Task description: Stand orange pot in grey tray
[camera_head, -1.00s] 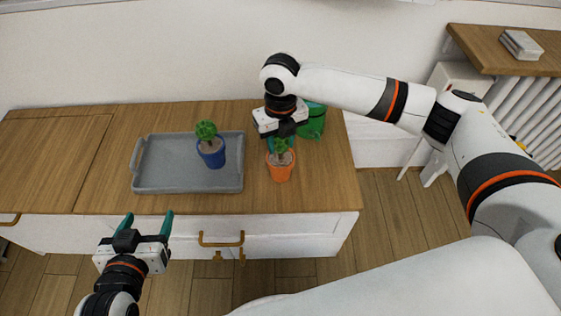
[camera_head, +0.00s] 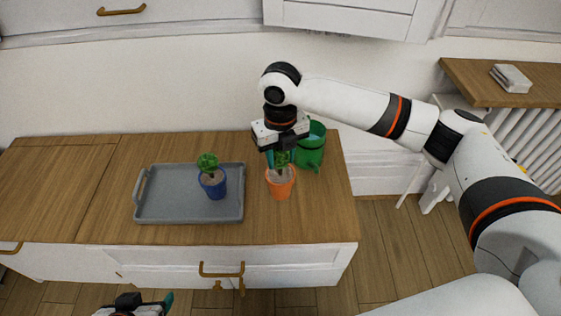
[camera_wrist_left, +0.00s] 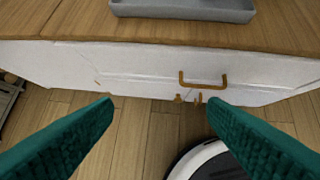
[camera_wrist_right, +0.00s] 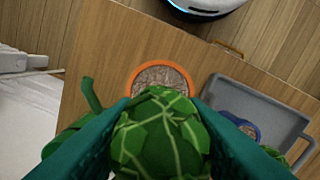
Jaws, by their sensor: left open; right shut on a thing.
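The orange pot (camera_head: 281,188) with a green plant stands upright on the wooden cabinet top, just right of the grey tray (camera_head: 233,213). My right gripper (camera_head: 283,161) points down over it, its fingers closed on the green plant (camera_wrist_right: 160,135). The pot's orange rim (camera_wrist_right: 161,64) shows beyond the leaves in the right wrist view. The pot seems to rest on the wood. The grey tray holds a blue pot (camera_head: 214,186) with a plant at its right side. My left gripper (camera_wrist_left: 160,110) is open and empty in front of the cabinet.
A green watering can (camera_head: 312,148) stands close behind and right of the orange pot. The tray's left half is clear. Bare wood (camera_head: 60,190) lies left of the tray. The wall is behind; a shelf with books (camera_head: 511,78) is at right.

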